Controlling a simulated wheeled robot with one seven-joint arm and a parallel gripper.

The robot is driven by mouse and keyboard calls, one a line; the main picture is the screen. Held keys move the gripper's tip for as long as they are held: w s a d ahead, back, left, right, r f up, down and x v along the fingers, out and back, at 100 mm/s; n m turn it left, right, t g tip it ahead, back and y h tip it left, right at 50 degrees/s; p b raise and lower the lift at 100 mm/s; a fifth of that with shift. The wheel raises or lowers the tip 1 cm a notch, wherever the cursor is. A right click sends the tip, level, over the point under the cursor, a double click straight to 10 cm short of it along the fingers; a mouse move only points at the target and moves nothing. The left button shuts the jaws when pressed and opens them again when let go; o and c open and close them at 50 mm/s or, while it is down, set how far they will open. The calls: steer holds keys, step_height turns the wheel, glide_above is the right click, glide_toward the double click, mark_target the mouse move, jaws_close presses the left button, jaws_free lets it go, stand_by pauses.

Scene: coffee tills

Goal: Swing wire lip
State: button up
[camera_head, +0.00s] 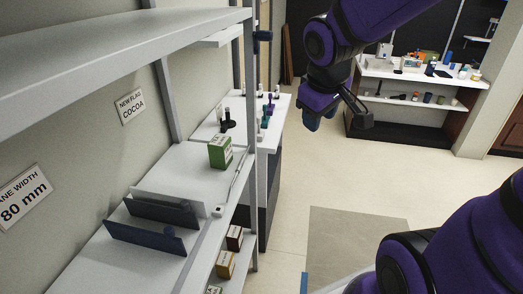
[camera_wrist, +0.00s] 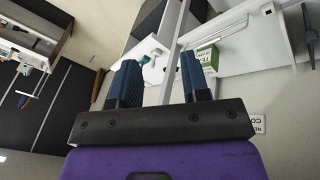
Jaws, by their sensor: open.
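A thin pale wire lip (camera_head: 238,172) runs along the front edge of the middle shelf, beside a green and white box (camera_head: 220,152). A small white block (camera_head: 218,211) sits on the shelf edge near its close end. I cannot tell exactly how the wire is angled. My gripper (camera_head: 318,116) is raised over the floor, right of the shelf and apart from the wire. In the wrist view its two blue fingers (camera_wrist: 160,68) stand apart with nothing held; the green box also shows beyond them (camera_wrist: 207,58).
A grey upright post (camera_head: 250,110) stands at the shelf front, and an upper shelf (camera_head: 120,50) overhangs. Dark blue dividers (camera_head: 145,236) stand on the middle shelf, with small boxes (camera_head: 234,238) below. A counter (camera_head: 278,112) lies behind. The floor (camera_head: 345,180) is open to the right.

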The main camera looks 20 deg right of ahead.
steer(key=w+f+n+g+y, duration=0.1)
steer(key=w+f+n, duration=0.1)
steer(key=w+f, duration=0.4)
steer(key=w+f+n+y, duration=0.1)
steer(key=w+f+n, duration=0.2)
steer(key=f, duration=0.5)
steer(key=n+t+y, duration=0.2)
steer(key=n+y, duration=0.1)
steer(key=y, duration=0.5)
glide_toward(243, 163)
steer(key=a+f, duration=0.1)
steer(key=x, duration=0.6)
steer(key=shift+w+a+f, duration=0.1)
steer(key=shift+w+f, duration=0.05)
steer(key=shift+w, duration=0.2)
steer(key=shift+w+a+f, duration=0.1)
steer(key=shift+a+f, duration=0.3)
steer(key=shift+f, duration=0.15)
steer(key=shift+d, duration=0.15)
steer(key=c, duration=0.7)
jaws_close()
